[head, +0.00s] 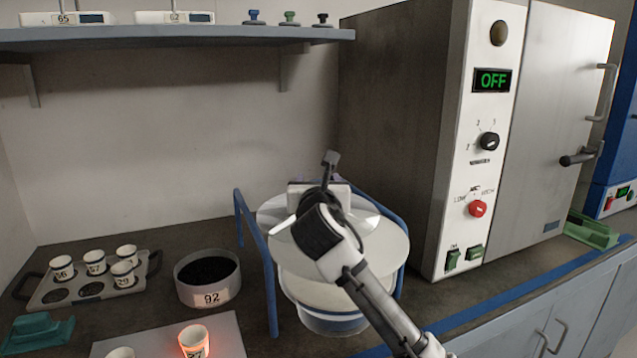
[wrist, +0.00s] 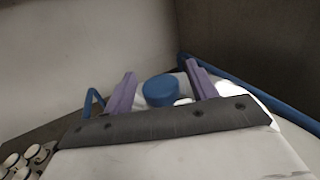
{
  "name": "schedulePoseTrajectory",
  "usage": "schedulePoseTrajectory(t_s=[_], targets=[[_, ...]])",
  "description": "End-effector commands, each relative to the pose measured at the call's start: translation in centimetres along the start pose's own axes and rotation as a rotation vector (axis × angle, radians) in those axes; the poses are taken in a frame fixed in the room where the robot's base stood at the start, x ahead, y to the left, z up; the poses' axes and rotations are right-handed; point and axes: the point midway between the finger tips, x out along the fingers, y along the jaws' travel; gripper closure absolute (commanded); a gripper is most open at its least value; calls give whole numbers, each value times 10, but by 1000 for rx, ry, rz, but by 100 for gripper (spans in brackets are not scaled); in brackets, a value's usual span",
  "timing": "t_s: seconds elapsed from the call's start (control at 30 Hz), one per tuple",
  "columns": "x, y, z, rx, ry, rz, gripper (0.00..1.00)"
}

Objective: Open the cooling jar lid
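The cooling jar (head: 308,292) stands on the counter inside a blue tubular frame, with a wide pale disc-shaped lid (head: 388,240) over it. My gripper (head: 320,188) is above the lid's middle in the head view, where my own arm hides its fingers and the lid's centre. In the wrist view, the purple fingers of my gripper (wrist: 160,70) are apart, one on each side of a round blue knob (wrist: 160,90). Gaps show between the knob and both fingers. I cannot tell how far the fingers reach down beside the knob.
A large oven (head: 520,130) reading OFF stands close on the right. A blue frame (head: 268,265) rises around the jar. To the left are a dish marked 92 (head: 207,297), a tray of cups (head: 85,293) and a glowing cup (head: 194,341). A shelf (head: 200,37) hangs above.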

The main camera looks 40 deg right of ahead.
Motion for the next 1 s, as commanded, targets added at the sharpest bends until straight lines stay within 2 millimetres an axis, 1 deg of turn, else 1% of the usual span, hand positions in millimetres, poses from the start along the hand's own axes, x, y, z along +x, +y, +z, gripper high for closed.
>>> schedulePoseTrajectory(t_s=[0.17,0.27,0.37,0.7,0.83,1.0], targets=[[-1,0,0,0,0,0,43],[-7,0,-1,1,0,0,43],[-22,0,-1,0,-1,1,43],[-99,0,-1,0,-3,1,43],[-121,0,0,-1,-2,1,43],[-135,0,0,0,0,0,43]])
